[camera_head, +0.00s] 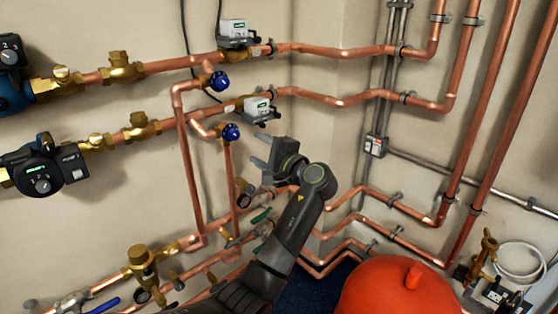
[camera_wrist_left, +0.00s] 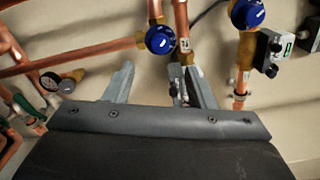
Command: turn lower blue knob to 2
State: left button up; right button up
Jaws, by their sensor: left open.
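The lower blue knob (camera_head: 231,132) sits on a brass valve below the lower long copper pipe. It also shows in the left wrist view (camera_wrist_left: 160,39), above the gap between the fingertips. Its marks are too small to read. The upper blue knob (camera_head: 219,81) is a little above it and appears at the top right of the left wrist view (camera_wrist_left: 247,13). My left gripper (camera_head: 257,152) is open and empty, right of and slightly below the lower knob, apart from it. Its two fingers show in the wrist view (camera_wrist_left: 161,76). My right gripper is not in view.
Copper pipes run along the wall. A grey actuator box (camera_head: 258,108) is right of the lower knob, above my gripper. A pressure gauge (camera_head: 243,199) and a green-handled valve (camera_head: 261,215) are below. A red tank (camera_head: 400,290) stands at the bottom right.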

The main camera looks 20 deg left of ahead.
pick_arm(q)
jog(key=v, duration=0.7)
jog(key=shift+d, duration=0.15)
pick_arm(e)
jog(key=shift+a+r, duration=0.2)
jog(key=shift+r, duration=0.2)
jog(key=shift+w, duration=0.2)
